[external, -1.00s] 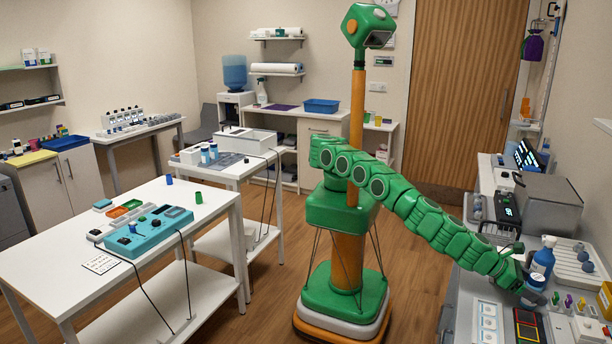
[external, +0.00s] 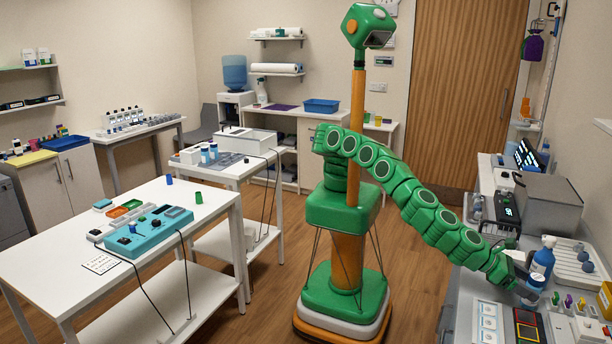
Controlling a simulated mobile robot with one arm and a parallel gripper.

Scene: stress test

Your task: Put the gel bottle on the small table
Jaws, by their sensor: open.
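A blue bottle with a white pump top (external: 543,258), which looks like the gel bottle, stands upright on the right-hand counter. My gripper (external: 525,276) is open just to its left, low over the counter. A blue-capped container (external: 535,283) sits right at the fingertips, in front of the bottle. I cannot tell whether the fingers touch either one. Which table is the small table is not certain; a narrow white table (external: 384,127) with yellow and green cups stands by the door, partly hidden behind my body.
The counter (external: 465,310) is crowded: a grey box (external: 547,205) behind, a tray with round items (external: 583,262) to the right, cards (external: 487,322) in front. A white table with teal devices (external: 60,225) stands left. Open floor (external: 265,310) lies between it and my base.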

